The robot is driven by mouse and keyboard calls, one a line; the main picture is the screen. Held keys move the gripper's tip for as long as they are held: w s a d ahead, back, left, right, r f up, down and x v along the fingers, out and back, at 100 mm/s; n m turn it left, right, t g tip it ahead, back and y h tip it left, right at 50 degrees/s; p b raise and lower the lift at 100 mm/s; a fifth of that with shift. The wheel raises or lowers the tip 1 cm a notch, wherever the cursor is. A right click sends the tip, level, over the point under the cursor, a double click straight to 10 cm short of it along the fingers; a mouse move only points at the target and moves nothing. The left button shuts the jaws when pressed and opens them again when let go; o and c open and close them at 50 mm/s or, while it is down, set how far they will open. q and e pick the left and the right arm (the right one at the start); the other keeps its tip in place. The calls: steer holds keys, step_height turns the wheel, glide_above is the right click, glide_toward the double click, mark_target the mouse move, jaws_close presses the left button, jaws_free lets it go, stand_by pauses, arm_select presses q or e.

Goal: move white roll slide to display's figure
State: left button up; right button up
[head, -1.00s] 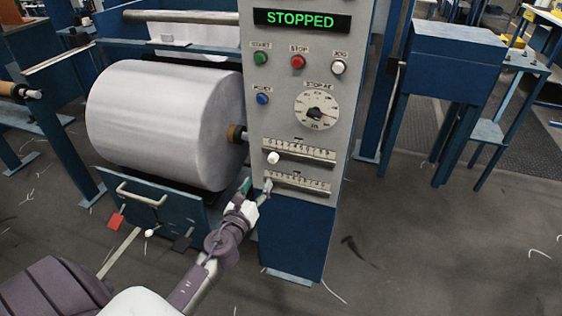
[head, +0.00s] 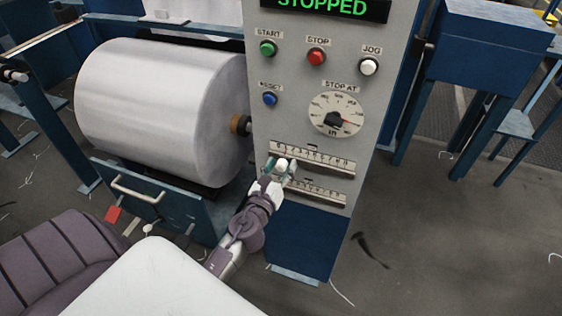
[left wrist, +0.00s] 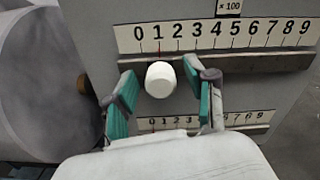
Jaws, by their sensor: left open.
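The white slide knob (left wrist: 160,79) sits on the upper slot of the control panel, just below the 1 of a 0-to-9 scale (left wrist: 215,36) marked x 100. In the head view the knob (head: 282,162) shows at the left end of that scale. My left gripper (left wrist: 158,92) is open, with one green-padded finger on each side of the knob; gaps show between pads and knob. In the head view this gripper (head: 279,170) partly covers the lower scale. The display (head: 330,8) reads STOPPED in green and is cut by the top edge. My right gripper is not in view.
A second, lower scale (left wrist: 210,121) lies below the first. Above are green, red, white and blue buttons and a STOP AT dial (head: 337,115). Floor to the right is open.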

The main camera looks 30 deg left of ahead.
mark_target(313, 166)
arm_select(q)
steer(key=shift+s+r, duration=0.1)
jaws_close()
steer(key=d, duration=0.2)
steer(key=w+d, duration=0.1)
steer(key=d, duration=0.2)
steer(key=w+d, duration=0.1)
steer(key=d, duration=0.2)
steer(key=shift+r, duration=0.1)
steer(key=shift+c, duration=1)
jaws_free()
steer(key=shift+o, duration=1)
steer(key=shift+w, duration=0.1)
